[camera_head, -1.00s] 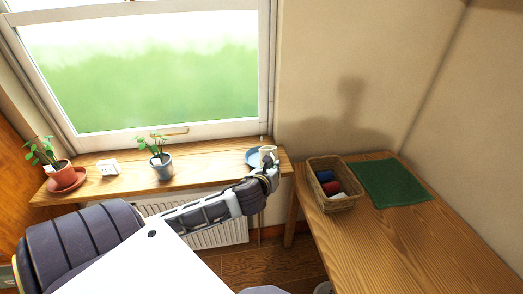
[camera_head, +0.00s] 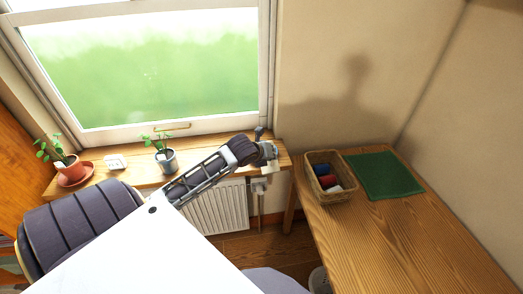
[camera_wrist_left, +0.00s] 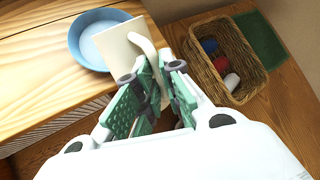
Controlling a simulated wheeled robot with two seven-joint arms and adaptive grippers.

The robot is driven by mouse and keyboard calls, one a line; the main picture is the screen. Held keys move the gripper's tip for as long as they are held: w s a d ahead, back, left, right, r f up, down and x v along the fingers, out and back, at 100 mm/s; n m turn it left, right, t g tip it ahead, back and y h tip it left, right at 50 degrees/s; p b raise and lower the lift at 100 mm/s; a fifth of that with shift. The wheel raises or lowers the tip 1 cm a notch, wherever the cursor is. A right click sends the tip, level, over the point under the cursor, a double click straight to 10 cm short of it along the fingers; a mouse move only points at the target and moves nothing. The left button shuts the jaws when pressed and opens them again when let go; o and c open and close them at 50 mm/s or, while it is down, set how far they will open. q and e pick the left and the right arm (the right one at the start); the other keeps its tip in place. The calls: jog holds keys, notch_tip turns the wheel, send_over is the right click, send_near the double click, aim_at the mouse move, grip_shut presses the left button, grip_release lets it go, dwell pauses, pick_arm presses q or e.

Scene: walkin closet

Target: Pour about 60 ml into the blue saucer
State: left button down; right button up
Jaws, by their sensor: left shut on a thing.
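The blue saucer (camera_wrist_left: 77,42) sits near the edge of the wooden sill in the left wrist view, with a paler middle. My left gripper (camera_wrist_left: 154,76) is shut on the curved handle of a cream vessel (camera_wrist_left: 124,44). The vessel's flat side shows beside the saucer and overlaps its right rim in the picture. Its opening and contents are hidden, and I cannot tell how far it tilts. In the head view my left gripper (camera_head: 268,153) is at the sill's right end, where my arm hides the saucer. My right gripper is not in view.
A wicker basket (camera_head: 329,196) with colored rolls stands on the wooden table (camera_head: 400,240) beside a green mat (camera_head: 385,175). A radiator (camera_head: 220,208) is below.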

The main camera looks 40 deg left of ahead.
pick_arm(q)
jog(key=shift+w+a+r+n+g+h+p, duration=0.2)
jog(key=shift+w+a+n+g+h+p, duration=0.1)
jog(key=shift+w+a+g+h+p, duration=0.1)
dwell(0.3)
jog(key=shift+a, duration=0.15)
jog(key=shift+h, duration=0.3)
dwell(0.5)
jog(key=shift+w+a+f+g+p, duration=0.1)
jog(key=shift+w+a+g+p, duration=0.15)
jog(key=shift+g, duration=0.25)
dwell(1.3)
jog(key=shift+s+d+t+y+b, duration=0.6)
jog(key=shift+s+d+t+y, duration=0.1)
jog(key=shift+d+t, duration=0.1)
jog(key=shift+s+d+f+m+t+y+b, duration=0.25)
jog(key=shift+d+m+t+y+b, duration=0.2)
jog(key=shift+m+t+y+b, duration=0.45)
jog(key=shift+r+n, duration=0.1)
jog(key=shift+n, duration=0.2)
